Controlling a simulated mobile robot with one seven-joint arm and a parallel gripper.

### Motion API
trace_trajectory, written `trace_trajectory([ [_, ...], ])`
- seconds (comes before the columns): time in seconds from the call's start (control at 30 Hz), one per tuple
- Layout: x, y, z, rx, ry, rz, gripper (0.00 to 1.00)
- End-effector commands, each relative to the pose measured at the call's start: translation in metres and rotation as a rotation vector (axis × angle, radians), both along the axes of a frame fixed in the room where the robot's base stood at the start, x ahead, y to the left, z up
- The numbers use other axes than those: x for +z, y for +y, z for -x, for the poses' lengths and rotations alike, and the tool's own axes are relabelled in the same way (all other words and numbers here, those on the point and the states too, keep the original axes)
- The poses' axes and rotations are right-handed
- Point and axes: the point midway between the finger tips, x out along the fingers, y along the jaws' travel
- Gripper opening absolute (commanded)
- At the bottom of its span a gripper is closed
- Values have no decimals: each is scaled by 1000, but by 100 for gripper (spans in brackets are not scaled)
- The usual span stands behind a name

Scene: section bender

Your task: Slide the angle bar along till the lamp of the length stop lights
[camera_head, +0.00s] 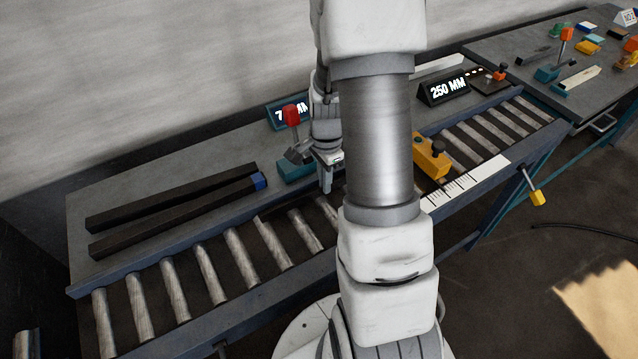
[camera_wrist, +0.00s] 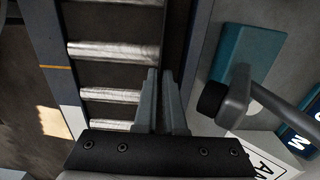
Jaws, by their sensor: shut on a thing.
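My gripper (camera_head: 325,188) is over the roller table's back edge, partly hidden by my own arm. In the wrist view its two fingers (camera_wrist: 160,74) are close together, shut on a thin dark strip that looks like the angle bar (camera_wrist: 174,35). The bar runs along the rollers beside the blue rail. In the head view most of it is hidden or too dark to make out. A yellow block with a black knob (camera_head: 431,158), perhaps the length stop, stands by the white scale (camera_head: 470,184), right of my arm. I cannot make out a lit lamp on it.
Two dark bars (camera_head: 165,200) lie on the bench at left, one blue-ended. A red-knobbed lever (camera_head: 291,116) on a teal base stands close to my gripper. A 250 MM sign (camera_head: 448,91) stands behind the rollers (camera_head: 205,273). A second bench (camera_head: 515,50) holds several small parts.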

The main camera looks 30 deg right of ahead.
Motion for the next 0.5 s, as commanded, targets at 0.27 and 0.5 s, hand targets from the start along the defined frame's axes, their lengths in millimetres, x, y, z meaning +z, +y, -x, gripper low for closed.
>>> trace_trajectory([
  [0.27, 0, -7, 0, -1, -1, 0, 31],
  [0.5, 0, -7, 0, -1, 0, 0, 42],
])
